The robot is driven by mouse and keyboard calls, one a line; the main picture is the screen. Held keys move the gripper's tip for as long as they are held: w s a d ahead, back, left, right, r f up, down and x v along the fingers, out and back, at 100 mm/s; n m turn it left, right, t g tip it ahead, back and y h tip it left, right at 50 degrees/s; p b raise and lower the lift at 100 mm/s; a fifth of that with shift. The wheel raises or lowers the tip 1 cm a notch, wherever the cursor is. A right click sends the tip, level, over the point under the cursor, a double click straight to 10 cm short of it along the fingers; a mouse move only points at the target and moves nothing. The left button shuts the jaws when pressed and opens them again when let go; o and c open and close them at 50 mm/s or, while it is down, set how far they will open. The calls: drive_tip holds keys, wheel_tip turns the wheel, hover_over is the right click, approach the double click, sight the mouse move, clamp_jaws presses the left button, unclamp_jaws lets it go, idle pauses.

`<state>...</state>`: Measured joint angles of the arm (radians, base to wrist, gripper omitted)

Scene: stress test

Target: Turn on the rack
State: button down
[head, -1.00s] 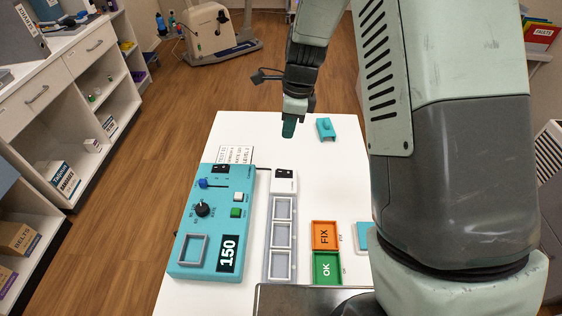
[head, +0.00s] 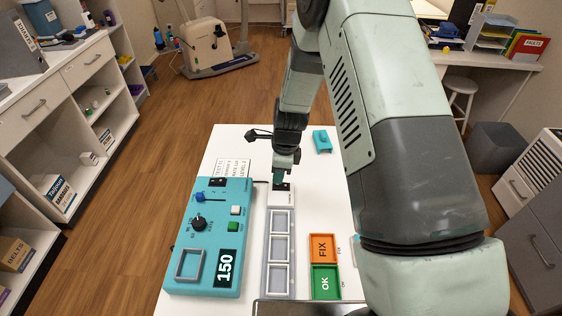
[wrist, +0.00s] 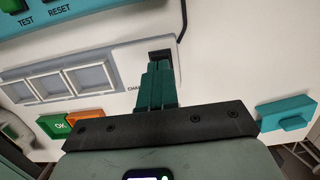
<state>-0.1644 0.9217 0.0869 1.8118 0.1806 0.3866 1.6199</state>
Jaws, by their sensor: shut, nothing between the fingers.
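The rack (head: 266,248) is a grey strip with three square bays on the white table, with a white block at its far end. That block carries a black switch (wrist: 160,56), which my fingers partly cover in the wrist view; its setting cannot be made out. My gripper (head: 280,178) is over this end of the rack, pointing down. In the wrist view my teal fingers (wrist: 157,85) are shut with nothing between them, their tips right at the switch. Whether they touch it I cannot tell.
A teal test box (head: 211,271) reading 150, with a knob, slider and buttons, stands left of the rack. An orange FIX tray (head: 312,254) and a green OK tray (head: 316,284) lie right. A teal block (head: 322,141) sits at the table's far right.

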sight(287, 186)
drive_tip(key=shift+a+f, duration=0.1)
drive_tip(key=shift+f, duration=0.6)
drive_tip(key=shift+a+f+h, duration=0.25)
drive_tip(key=shift+f+h, duration=0.05)
drive_tip(key=shift+h, duration=0.1)
drive_tip(key=shift+d+f, duration=0.1)
drive_tip(key=shift+d, duration=0.15)
drive_tip(key=shift+d, duration=0.85)
drive_tip(key=shift+r, duration=0.2)
wheel_tip(287, 186, up, 14)
drive_tip(key=shift+d, duration=0.4)
